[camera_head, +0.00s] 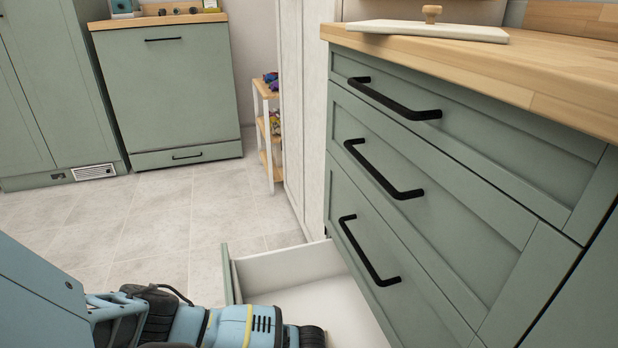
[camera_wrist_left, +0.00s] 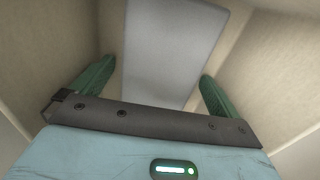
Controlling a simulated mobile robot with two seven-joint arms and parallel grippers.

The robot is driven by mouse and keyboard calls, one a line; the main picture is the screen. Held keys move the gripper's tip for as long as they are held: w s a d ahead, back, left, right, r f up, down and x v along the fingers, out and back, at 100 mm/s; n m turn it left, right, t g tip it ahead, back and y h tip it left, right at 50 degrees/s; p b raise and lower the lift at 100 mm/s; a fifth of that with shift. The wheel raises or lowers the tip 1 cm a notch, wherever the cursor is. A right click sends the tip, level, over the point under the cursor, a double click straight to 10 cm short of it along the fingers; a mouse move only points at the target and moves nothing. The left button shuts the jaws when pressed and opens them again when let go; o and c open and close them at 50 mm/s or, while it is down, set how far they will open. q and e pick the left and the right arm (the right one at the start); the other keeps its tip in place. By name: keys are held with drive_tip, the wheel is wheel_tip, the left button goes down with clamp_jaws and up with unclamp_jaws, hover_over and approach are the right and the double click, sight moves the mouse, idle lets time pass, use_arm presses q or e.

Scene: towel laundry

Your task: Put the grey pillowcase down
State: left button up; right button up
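A flat grey rectangle, which looks like the folded grey pillowcase (camera_wrist_left: 172,45), lies in a pale, box-like space in the left wrist view. My left gripper (camera_wrist_left: 159,70) is above its near end. The two green fingers are spread wide, one on each side of the grey piece, with a narrow gap showing at the left finger. In the head view my left arm reaches from the lower left into an open bottom drawer (camera_head: 283,268); the fingertips and the pillowcase are hidden there. My right gripper is not in view.
Green drawer fronts with black handles (camera_head: 382,168) stand right above the open drawer. The wooden countertop (camera_head: 500,66) holds a white board (camera_head: 428,31) with a knob. A small shelf rack (camera_head: 268,130) stands behind. The tiled floor (camera_head: 150,225) at left is clear.

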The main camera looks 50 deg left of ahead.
use_arm(q)
drive_tip(key=shift+r, duration=0.1)
drive_tip(key=shift+r, duration=0.35)
wheel_tip(320, 180, up, 12)
drive_tip(key=p, duration=0.6)
drive_tip(key=shift+f, duration=0.25)
